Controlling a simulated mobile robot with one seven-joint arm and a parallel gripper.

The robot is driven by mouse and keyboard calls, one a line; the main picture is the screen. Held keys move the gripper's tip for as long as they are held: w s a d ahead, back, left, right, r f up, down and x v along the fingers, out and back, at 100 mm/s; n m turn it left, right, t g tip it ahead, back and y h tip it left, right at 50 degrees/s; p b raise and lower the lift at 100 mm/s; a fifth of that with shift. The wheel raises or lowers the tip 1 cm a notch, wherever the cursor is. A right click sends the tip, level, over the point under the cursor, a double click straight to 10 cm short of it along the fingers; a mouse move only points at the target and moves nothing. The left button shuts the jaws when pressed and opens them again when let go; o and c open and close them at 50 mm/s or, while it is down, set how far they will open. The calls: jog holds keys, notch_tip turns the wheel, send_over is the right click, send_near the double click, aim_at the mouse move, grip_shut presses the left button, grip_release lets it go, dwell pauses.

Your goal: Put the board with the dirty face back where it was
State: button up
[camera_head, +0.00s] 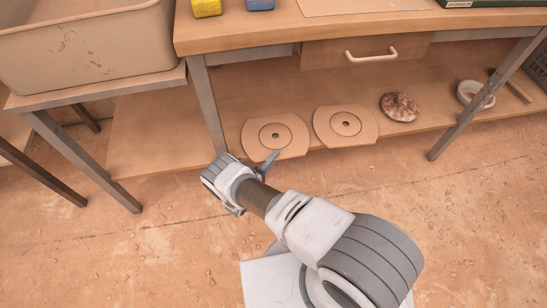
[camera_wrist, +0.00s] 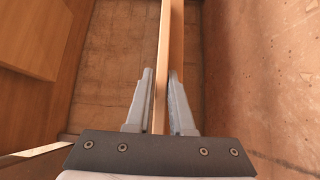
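Two tan boards lie side by side near the front of the low shelf in the head view, a left board (camera_head: 257,128) and a right board (camera_head: 356,134). Each has a round ring and a small centre hole. I see no clear dirt on their upper faces; the undersides are hidden. In the wrist view the fingers (camera_wrist: 160,105) sit close on both sides of a thin wooden edge (camera_wrist: 160,112), which seems to be that board edge-on.
A mottled reddish disc (camera_head: 400,107) and a white bowl (camera_head: 474,94) lie further right on the shelf (camera_head: 160,135). The workbench top (camera_head: 260,33) with its drawer (camera_head: 365,50) overhangs it. Metal legs (camera_head: 206,100) stand close by. A large tub (camera_head: 85,50) is at left.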

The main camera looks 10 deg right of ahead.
jog(key=o, duration=0.3)
jog(key=shift+o, duration=0.2)
jog(key=shift+f, duration=0.1)
jog(key=shift+s+a, duration=0.1)
